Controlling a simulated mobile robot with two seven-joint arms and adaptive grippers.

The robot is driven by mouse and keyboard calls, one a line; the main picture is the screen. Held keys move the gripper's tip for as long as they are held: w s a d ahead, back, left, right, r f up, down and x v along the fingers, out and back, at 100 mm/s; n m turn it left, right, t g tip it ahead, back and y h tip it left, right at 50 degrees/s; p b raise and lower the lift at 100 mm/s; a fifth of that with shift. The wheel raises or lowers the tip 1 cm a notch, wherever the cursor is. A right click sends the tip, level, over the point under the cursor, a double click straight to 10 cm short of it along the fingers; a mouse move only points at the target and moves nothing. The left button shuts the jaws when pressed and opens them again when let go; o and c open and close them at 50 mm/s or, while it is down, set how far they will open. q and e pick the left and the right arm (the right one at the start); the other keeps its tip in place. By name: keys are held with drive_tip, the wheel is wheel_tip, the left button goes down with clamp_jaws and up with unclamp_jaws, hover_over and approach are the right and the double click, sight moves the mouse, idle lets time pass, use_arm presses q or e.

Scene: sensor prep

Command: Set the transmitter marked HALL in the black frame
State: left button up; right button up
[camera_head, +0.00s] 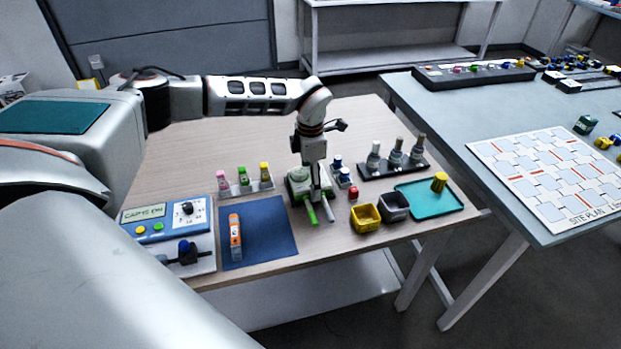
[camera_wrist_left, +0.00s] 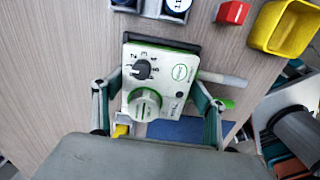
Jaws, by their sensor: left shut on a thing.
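My left gripper (camera_head: 310,186) points down over the right half of the wooden table. It is shut on a white and green box (camera_wrist_left: 165,75) with a black dial, a round knob and a small label. In the left wrist view its teal fingers stand on both sides of the box. The box also shows in the head view (camera_head: 296,184), partly hidden by the gripper. I cannot read HALL on its label. A black strip (camera_wrist_left: 160,40) runs along its far edge; I cannot tell whether this is the black frame. My right gripper is out of view.
A blue mat (camera_head: 278,228) with an orange device (camera_head: 235,235) lies to the left. A yellow bin (camera_head: 365,218), a red block (camera_head: 353,193), a grey bin (camera_head: 395,206) and a black rack (camera_head: 378,171) of bottles stand close on the right. A teal tray (camera_head: 415,203) lies beyond.

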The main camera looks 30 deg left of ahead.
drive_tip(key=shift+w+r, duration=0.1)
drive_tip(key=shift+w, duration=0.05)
use_arm(q)
drive_tip(key=o, duration=1.7)
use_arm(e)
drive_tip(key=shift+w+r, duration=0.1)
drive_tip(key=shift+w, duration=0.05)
use_arm(q)
drive_tip(key=shift+r, duration=0.2)
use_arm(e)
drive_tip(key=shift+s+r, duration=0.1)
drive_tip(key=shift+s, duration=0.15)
use_arm(q)
drive_tip(key=shift+r+p, duration=0.2)
drive_tip(key=shift+p, duration=0.2)
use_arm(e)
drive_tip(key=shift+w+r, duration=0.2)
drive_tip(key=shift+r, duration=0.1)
use_arm(q)
drive_tip(key=shift+r+p, duration=0.2)
drive_tip(key=shift+p, duration=0.1)
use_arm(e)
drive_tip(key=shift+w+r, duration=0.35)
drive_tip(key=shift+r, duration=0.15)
use_arm(q)
drive_tip(key=shift+r, duration=0.1)
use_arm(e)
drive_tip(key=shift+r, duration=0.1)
